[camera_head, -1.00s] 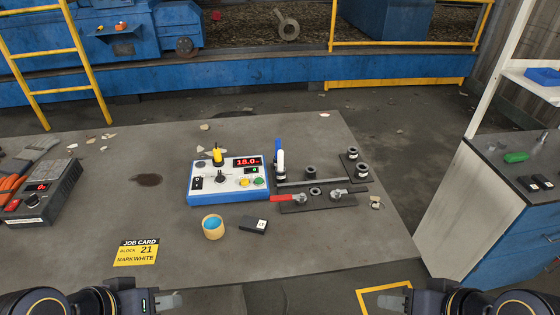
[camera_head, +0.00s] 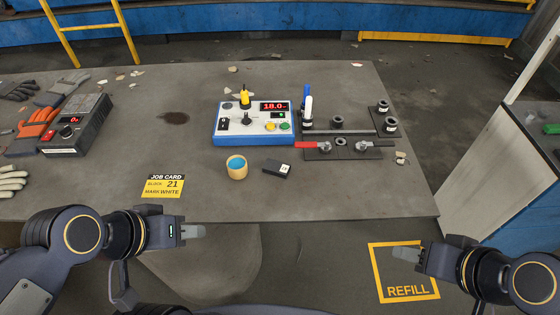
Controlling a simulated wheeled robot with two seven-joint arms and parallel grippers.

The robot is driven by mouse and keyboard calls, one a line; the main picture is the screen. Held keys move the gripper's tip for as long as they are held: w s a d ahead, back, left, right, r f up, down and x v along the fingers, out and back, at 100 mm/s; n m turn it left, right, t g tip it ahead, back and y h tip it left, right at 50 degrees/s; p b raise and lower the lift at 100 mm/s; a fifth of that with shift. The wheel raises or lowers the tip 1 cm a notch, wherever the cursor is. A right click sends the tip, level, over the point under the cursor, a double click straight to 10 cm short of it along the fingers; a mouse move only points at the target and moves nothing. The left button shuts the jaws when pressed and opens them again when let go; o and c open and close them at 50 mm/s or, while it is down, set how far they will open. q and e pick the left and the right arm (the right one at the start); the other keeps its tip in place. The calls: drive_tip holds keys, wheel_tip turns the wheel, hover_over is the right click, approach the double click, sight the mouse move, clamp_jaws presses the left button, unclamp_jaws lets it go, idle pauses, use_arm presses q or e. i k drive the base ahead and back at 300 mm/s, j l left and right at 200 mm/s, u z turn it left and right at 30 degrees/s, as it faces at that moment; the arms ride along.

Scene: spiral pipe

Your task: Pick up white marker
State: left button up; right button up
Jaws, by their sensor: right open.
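The white marker (camera_head: 308,106) stands upright in a dark holder at the back right of the table. A blue marker (camera_head: 306,91) stands just behind it and is partly hidden by it. My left gripper (camera_head: 195,231) is off the table's front edge at the left, well away from the marker, and I see no object in it. Its fingers are seen side-on, so its opening does not show. My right gripper (camera_head: 404,253) is open and empty, off the front edge at the right, over the floor. A job card (camera_head: 163,186) on the table reads block 21, mark white.
A blue and white control box (camera_head: 254,133) with an 18.0 display stands left of the markers. The table (camera_head: 330,195) is clear in front.

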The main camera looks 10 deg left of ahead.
sight(309, 100)
drive_tip(key=i+l+u, duration=0.1)
drive_tip(key=l, duration=0.2)
drive_tip(key=i+l, duration=0.25)
drive_tip(key=i+l+u, duration=0.15)
drive_tip(key=l, duration=0.2)
drive_tip(key=i+l+u, duration=0.1)
drive_tip(key=l, duration=0.25)
